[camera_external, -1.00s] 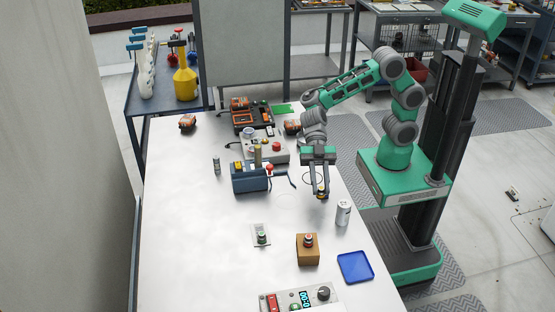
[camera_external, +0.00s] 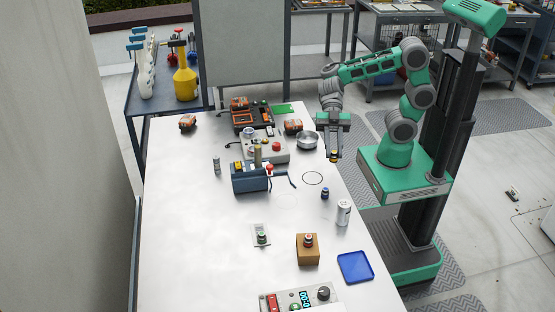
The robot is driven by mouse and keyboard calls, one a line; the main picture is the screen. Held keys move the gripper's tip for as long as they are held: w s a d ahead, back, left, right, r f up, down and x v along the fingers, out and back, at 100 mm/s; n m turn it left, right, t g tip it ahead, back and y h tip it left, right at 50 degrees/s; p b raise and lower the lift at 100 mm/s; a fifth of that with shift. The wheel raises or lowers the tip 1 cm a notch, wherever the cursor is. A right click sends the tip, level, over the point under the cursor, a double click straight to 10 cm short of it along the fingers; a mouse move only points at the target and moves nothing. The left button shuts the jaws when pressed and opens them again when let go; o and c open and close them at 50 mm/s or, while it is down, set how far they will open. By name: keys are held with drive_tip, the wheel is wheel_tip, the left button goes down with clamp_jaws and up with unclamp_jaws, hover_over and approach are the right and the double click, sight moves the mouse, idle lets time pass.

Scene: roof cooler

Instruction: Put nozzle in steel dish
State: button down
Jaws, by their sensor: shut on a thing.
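My gripper (camera_external: 334,151) is shut on a small brass-yellow nozzle (camera_external: 334,158), held raised at the table's right edge in the picture. The fingers hide part of the nozzle. The round steel dish (camera_external: 307,141) stands on the table just left of my gripper, apart from the nozzle. The dish's inside is too small to make out clearly.
A small dark blue piece (camera_external: 325,193) and a can (camera_external: 343,212) stand near the right edge. A thin black ring (camera_external: 312,178) lies nearby. A blue crank box (camera_external: 250,178) and control box (camera_external: 265,148) stand left. A blue tray (camera_external: 355,266) lies in front.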

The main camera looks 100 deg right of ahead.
drive_tip(key=w+d+r+m+t+h+p, duration=0.1)
drive_tip(key=w+d+r+m+t+p, duration=0.1)
drive_tip(key=w+d+r+p, duration=0.3)
drive_tip(key=d+r+m+t+h+p, duration=0.1)
drive_tip(key=d+m+t+p, duration=0.15)
drive_tip(key=d, duration=0.55)
drive_tip(key=m+t+h+p, duration=0.3)
drive_tip(key=m+p, duration=0.1)
drive_tip(key=p, duration=0.4)
hover_over(301, 143)
drive_tip(key=s+d+f+m+t+h+p, duration=0.2)
drive_tip(key=d+p, duration=0.2)
drive_tip(key=d, duration=0.2)
wheel_tip(301, 143, down, 6)
drive_tip(key=s+a+n+g+y, duration=0.1)
drive_tip(key=s+a+n, duration=0.1)
drive_tip(key=shift+s+a+f+y, duration=0.2)
drive_tip(key=shift+s+f+y, duration=0.05)
drive_tip(key=shift+y, duration=0.05)
drive_tip(key=shift+g, duration=0.25)
wheel_tip(301, 143, down, 11)
drive_tip(key=b, duration=0.8)
drive_tip(key=shift+r, duration=0.1)
drive_tip(key=c, duration=1.1)
unclamp_jaws()
